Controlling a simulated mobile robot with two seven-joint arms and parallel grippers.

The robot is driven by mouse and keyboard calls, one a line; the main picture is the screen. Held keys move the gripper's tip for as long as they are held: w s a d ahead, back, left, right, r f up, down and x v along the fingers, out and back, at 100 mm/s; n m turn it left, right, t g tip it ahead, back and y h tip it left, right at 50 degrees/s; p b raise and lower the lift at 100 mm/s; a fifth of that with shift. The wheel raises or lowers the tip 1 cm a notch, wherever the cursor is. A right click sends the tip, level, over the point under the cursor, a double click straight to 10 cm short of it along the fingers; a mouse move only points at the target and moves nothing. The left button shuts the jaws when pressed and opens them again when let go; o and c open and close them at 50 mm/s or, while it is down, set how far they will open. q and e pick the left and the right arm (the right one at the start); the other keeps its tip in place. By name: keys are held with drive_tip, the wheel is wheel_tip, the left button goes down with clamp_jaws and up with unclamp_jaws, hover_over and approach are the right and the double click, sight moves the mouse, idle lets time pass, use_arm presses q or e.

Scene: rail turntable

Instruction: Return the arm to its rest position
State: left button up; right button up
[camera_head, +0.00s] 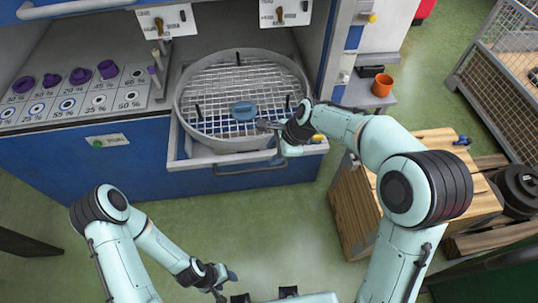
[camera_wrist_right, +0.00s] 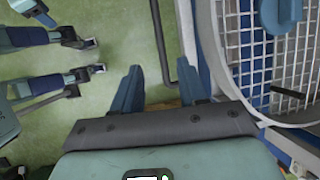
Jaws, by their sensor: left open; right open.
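My right arm (camera_head: 375,145) reaches forward from the lower right. Its gripper (camera_head: 268,126) is at the front rim of the round wire-grid turntable (camera_head: 215,80), close to a blue oval piece (camera_head: 244,110) on the grid. In the right wrist view the right gripper (camera_wrist_right: 160,92) is open, with nothing between its two blue fingers. The turntable rim and grid are to the right of the fingers there. My left arm (camera_head: 122,245) is low at the lower left. Its gripper (camera_head: 226,282) is open and empty above the green floor.
A blue cabinet with a front handle (camera_head: 250,169) bears the turntable. A panel of purple knobs (camera_head: 80,77) is at the left. At the right are an orange cup (camera_head: 382,85), a wooden crate (camera_head: 355,212) and a mesh cage (camera_head: 500,75). Green floor (camera_head: 190,215) lies clear in front.

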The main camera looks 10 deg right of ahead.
drive_tip(key=shift+s+d+r, duration=0.1)
drive_tip(key=shift+r, duration=0.1)
idle(0.4)
drive_tip(key=s+d+f+n+g+h, duration=0.15)
drive_tip(key=s+f, duration=0.25)
drive_tip(key=f, duration=0.4)
drive_tip(key=s+d+f+n, duration=0.2)
drive_tip(key=s+f+n, duration=0.1)
drive_tip(key=f, duration=0.5)
drive_tip(key=s+d+f+n+g, duration=0.15)
drive_tip(key=s+f, duration=0.25)
drive_tip(key=f, duration=0.4)
drive_tip(key=s+f+n, duration=0.4)
drive_tip(key=s, duration=0.4)
drive_tip(key=s+a+f+n, duration=0.1)
drive_tip(key=s+f+n, duration=0.2)
drive_tip(key=s, duration=0.6)
drive_tip(key=shift+a+f+n+y, duration=0.15)
drive_tip(key=shift+f+n+y, duration=0.25)
drive_tip(key=shift+f, duration=0.3)
